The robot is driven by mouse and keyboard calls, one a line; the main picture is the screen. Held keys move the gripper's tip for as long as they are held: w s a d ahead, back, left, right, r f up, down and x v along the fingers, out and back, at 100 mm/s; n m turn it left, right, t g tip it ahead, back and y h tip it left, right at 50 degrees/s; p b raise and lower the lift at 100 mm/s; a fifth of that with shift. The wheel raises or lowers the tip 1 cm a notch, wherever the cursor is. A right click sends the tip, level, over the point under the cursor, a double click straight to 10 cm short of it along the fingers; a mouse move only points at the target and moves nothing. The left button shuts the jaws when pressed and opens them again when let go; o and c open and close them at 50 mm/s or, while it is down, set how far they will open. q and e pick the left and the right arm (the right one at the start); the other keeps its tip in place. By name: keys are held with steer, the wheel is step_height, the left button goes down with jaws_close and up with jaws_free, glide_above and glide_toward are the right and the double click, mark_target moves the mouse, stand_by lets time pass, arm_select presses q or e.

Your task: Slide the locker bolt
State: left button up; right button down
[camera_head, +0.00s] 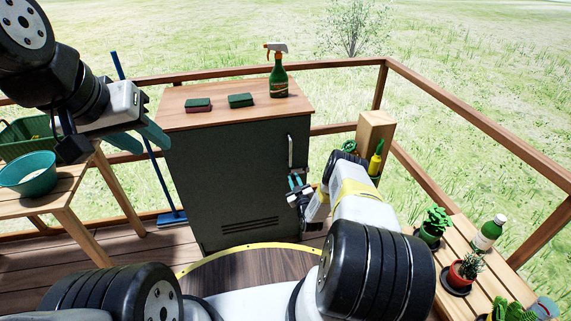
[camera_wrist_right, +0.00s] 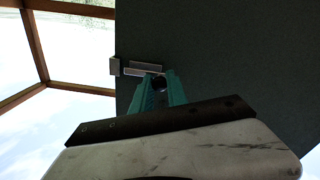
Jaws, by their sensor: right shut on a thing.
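The locker (camera_head: 225,180) is a dark green cabinet with a wooden top, in the middle of the head view; its door looks closed. In the right wrist view, the metal bolt (camera_wrist_right: 140,71) lies against the dark panel (camera_wrist_right: 220,60), with a small bracket (camera_wrist_right: 115,67) just left of its end. My right gripper (camera_head: 297,184) is at the locker's right front edge, below the vertical handle (camera_head: 290,150). In the wrist view its teal fingers (camera_wrist_right: 160,82) are shut on the bolt's dark round knob. My left gripper (camera_head: 143,138) is open and empty, left of the locker.
Two sponges (camera_head: 240,100) and a spray bottle (camera_head: 278,78) stand on the locker top. A blue-handled broom (camera_head: 150,165) leans at the left. A wooden table (camera_head: 60,190) with a teal bowl (camera_head: 27,175) is further left. A bench (camera_head: 465,265) with potted plants is at right.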

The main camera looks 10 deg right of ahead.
steer(key=shift+d, duration=1.4)
steer(key=c, duration=1.4)
jaws_free()
steer(key=shift+o, duration=0.2)
steer(key=s, duration=0.7)
steer(key=shift+s+d, duration=0.15)
steer(key=shift+s, duration=0.2)
